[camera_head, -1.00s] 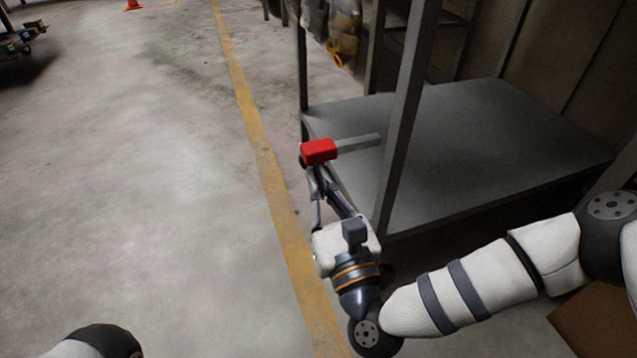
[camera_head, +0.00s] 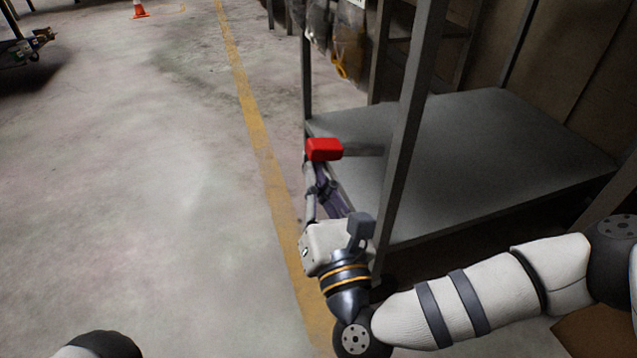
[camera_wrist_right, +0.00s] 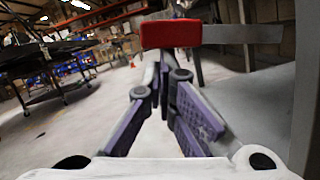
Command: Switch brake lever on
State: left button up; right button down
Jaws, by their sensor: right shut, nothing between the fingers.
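The brake lever has a red block handle (camera_head: 324,149) on a grey bar that runs right toward the metal stand (camera_head: 500,150). It lies across the stand's front left part, near the left post. My right gripper (camera_head: 314,176) is shut and empty, its fingers just below the red handle in the head view. In the right wrist view the red handle (camera_wrist_right: 171,33) spans the top, just beyond the closed fingertips (camera_wrist_right: 160,62). I cannot tell whether they touch it. My left gripper is out of view; only a dark part of my left arm shows at the bottom left.
A grey upright post (camera_head: 408,130) of the stand rises right of the lever, close to my right arm. A yellow floor line (camera_head: 255,130) runs left of the stand. The concrete floor to the left is open. An orange cone (camera_head: 139,9) stands far off.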

jog(key=r+m, duration=0.2)
jog(key=r+m+h, duration=0.1)
jog(key=r, duration=0.1)
jog(key=shift+d+r+m, duration=0.2)
jog(key=shift+r+m, duration=0.05)
jog(key=shift+m, duration=0.15)
pick_arm(q)
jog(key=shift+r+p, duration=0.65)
jog(key=shift+p, duration=0.15)
pick_arm(e)
jog(key=shift+w+d+r, duration=0.1)
jog(key=shift+d+r, duration=0.15)
jog(key=shift+r, duration=0.45)
jog(key=shift+w+d+r, duration=0.1)
jog(key=shift+d+r, duration=0.1)
jog(key=shift+r, duration=0.45)
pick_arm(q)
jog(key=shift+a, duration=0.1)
pick_arm(e)
jog(key=shift+d, duration=0.1)
send_near(318, 152)
jog(key=s+a, duration=0.1)
jog(key=a, duration=0.2)
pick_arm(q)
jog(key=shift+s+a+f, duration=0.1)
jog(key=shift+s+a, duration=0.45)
pick_arm(e)
jog(key=shift+s+d+r, duration=0.1)
jog(key=shift+d+r, duration=0.1)
jog(key=shift+r, duration=0.1)
